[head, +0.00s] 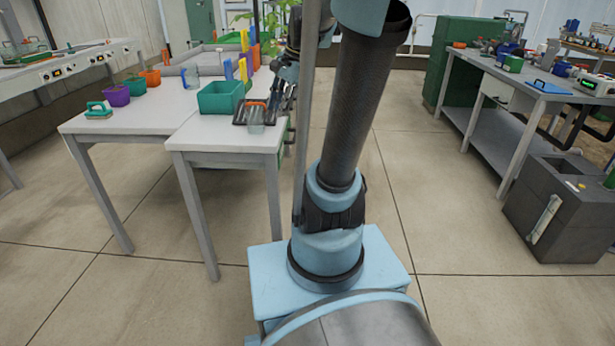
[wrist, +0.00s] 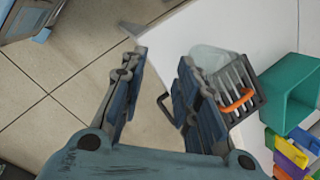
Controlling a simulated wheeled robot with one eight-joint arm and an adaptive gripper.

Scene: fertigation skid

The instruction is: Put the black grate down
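The black grate (wrist: 243,75), a dark frame with pale slats, lies on the white table at its near right corner. In the head view the grate (head: 240,112) is partly hidden by a clear object in front of it. My gripper (wrist: 163,58) is open, with bare floor showing between its fingers. In the head view my gripper (head: 283,100) is just right of the grate, at the table's edge.
A clear, pale object (wrist: 212,58) and an orange piece (wrist: 238,100) are against the grate. A green bin (head: 220,97) stands left of it. The white tabletop (head: 190,132) is clear in front of the bin. Yellow and blue pieces stand behind.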

